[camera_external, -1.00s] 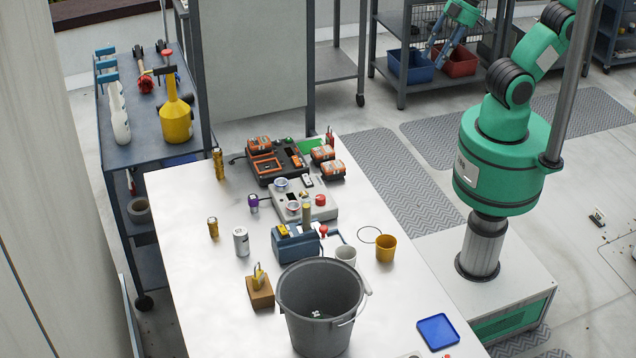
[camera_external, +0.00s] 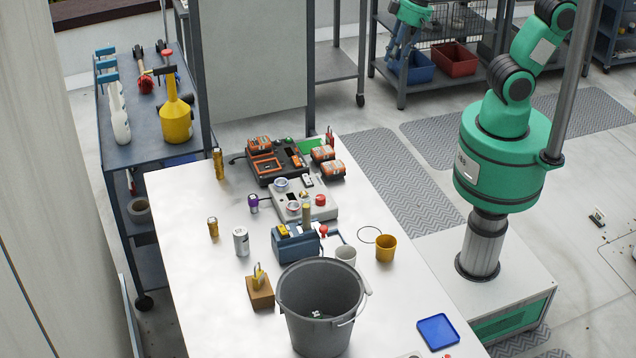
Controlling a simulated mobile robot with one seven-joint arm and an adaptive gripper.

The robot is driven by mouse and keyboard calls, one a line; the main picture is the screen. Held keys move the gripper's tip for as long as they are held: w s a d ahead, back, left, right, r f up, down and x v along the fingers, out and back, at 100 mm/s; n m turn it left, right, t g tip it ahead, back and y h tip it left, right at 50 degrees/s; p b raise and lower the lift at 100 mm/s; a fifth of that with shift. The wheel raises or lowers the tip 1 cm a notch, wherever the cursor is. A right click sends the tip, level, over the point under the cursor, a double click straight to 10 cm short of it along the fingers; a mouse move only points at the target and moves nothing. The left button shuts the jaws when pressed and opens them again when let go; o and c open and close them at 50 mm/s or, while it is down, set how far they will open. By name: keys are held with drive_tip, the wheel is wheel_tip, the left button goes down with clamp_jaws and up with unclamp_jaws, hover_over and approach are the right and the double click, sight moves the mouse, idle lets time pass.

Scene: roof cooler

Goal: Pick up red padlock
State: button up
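I cannot pick out the red padlock for certain. A small red object (camera_external: 145,84) lies on the blue cart at the left, partly hidden by a tool handle, and may be it. Another small red object (camera_external: 330,134) stands at the far edge of the white table; its shape is too small to tell. My gripper (camera_external: 396,58) is at the top of the view, in front of the grey shelf and far from both objects. Its fingers look apart and nothing shows between them.
A grey bucket (camera_external: 290,310) stands at the white table's front. A yellow cup (camera_external: 386,248), a blue tray (camera_external: 438,332) and a blue vise (camera_external: 290,245) are nearby. A yellow oil can (camera_external: 176,120) stands on the cart (camera_external: 150,152).

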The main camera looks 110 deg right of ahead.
drive_tip(key=w+d+f+m+g+p, duration=0.1)
drive_tip(key=w+d+f+m+g, duration=0.1)
drive_tip(key=w+d+f+m, duration=0.7)
drive_tip(key=m+g+p, duration=0.2)
drive_tip(key=m, duration=0.8)
hover_over(330, 136)
wheel_tip(330, 136, down, 12)
drive_tip(key=shift+s+a+f+y, duration=0.1)
drive_tip(key=shift+a+y, duration=0.2)
drive_tip(key=shift+f+b, duration=0.65)
drive_tip(key=shift+f, duration=3.65)
drive_tip(key=shift+f, duration=0.1)
drive_tip(key=shift+f+b, duration=0.35)
drive_tip(key=shift+f, duration=2.15)
clamp_jaws()
